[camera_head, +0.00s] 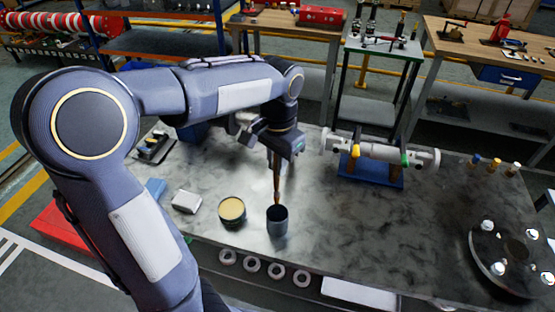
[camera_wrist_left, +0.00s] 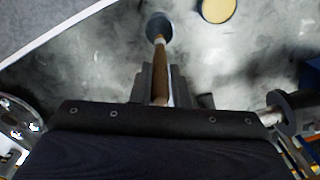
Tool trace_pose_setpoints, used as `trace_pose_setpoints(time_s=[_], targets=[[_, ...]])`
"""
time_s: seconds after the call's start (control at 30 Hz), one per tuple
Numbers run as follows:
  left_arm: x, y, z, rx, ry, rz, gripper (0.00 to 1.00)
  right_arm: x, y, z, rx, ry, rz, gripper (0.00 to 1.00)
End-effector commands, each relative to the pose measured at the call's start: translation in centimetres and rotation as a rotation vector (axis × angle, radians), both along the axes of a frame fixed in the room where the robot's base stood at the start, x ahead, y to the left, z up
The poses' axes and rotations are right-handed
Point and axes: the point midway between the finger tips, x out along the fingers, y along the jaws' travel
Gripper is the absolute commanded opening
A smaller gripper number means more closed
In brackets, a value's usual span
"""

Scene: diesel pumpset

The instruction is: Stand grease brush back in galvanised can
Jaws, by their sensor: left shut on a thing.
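My left gripper (camera_head: 276,163) is shut on the grease brush (camera_head: 277,190), a slim brown stick that hangs nearly upright below the fingers. The galvanised can (camera_head: 277,223), a small grey cylinder, stands upright on the metal bench top directly under the brush. The brush's lower end shows at the can's mouth; I cannot tell how far inside it is. In the left wrist view the brush (camera_wrist_left: 161,75) runs from between the fingers (camera_wrist_left: 160,82) to the can (camera_wrist_left: 158,22). My right gripper is not in view.
An open tin of yellowish grease (camera_head: 232,211) stands just left of the can. A white block (camera_head: 186,201) lies further left. A pipe assembly on a blue stand (camera_head: 370,174) is behind right, and a round flange (camera_head: 506,256) is far right. The bench between is clear.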

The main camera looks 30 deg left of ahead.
Motion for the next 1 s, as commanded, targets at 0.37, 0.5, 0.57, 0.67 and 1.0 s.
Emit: trace_pose_setpoints(time_s=[0.37,0.5,0.57,0.67,1.0], targets=[[0.0,0.0,-3.5,0.000,0.000,-0.002,0.00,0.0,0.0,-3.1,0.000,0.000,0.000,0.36],[0.0,0.0,-4.5,0.000,0.001,-0.001,0.00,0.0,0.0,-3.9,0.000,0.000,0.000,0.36],[0.0,0.0,-5.0,0.000,0.001,-0.001,0.00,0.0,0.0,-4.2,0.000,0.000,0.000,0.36],[0.0,0.0,-5.8,0.000,0.000,-0.001,0.00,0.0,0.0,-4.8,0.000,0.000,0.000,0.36],[0.0,0.0,-8.5,0.000,0.001,-0.001,0.00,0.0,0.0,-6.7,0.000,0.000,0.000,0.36]])
